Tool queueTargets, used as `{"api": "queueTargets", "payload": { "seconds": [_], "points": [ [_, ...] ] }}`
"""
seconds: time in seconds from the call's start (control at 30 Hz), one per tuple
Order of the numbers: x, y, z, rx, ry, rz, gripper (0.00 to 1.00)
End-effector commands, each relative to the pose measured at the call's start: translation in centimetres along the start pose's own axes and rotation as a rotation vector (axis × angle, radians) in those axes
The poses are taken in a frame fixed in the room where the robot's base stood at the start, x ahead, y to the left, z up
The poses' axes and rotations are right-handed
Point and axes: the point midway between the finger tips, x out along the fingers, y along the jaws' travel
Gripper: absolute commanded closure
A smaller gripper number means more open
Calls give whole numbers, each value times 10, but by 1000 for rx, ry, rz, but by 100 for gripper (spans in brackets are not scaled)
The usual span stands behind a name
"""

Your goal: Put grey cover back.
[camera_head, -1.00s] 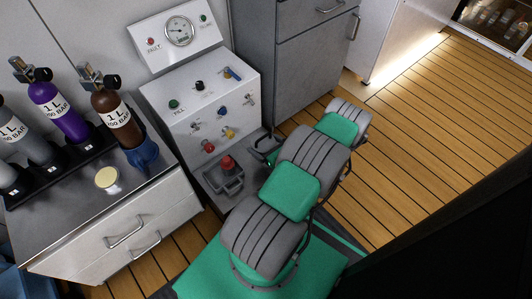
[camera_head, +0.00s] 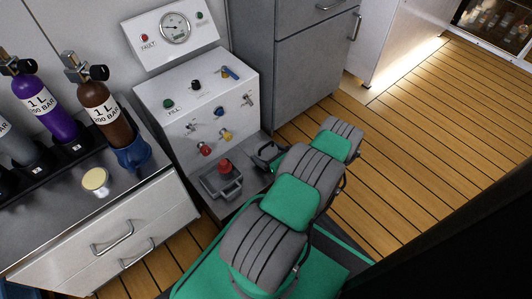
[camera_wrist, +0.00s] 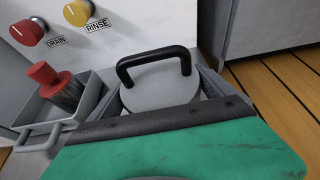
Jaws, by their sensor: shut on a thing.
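The grey cover (camera_wrist: 160,90) is a round disc with a black arched handle. In the wrist view it is upper centre, beside the foot of the white panel. In the head view the cover (camera_head: 267,155) shows small, left of my arm. My gripper (camera_wrist: 160,118) is seen as a dark strip on a green body across the bottom of the wrist view. It is shut on the cover, at its near side. My fingertips and the contact are hidden. A grey frame shows around the cover, and I cannot tell whether the cover touches it.
A grey tray (camera_wrist: 45,140) with a red-topped brush (camera_wrist: 65,85) stands left of the cover. A grey cabinet (camera_head: 310,70) rises at the back right. Wooden floor (camera_head: 430,130) is open to the right.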

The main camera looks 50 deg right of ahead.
Motion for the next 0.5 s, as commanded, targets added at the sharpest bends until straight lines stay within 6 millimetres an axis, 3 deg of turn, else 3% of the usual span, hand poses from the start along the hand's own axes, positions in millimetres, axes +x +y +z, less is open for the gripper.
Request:
{"api": "queueTargets", "payload": {
  "seconds": [0.3, 0.33, 0.4, 0.5],
  "points": [
    [2, -1, -5, -1, -1, -1, 61],
    [2, 0, -6, 0, 0, 0, 6],
    [2, 0, -6, 0, 0, 0, 0],
    [2, 0, -6, 0, 0, 0, 0]
  ]
}}
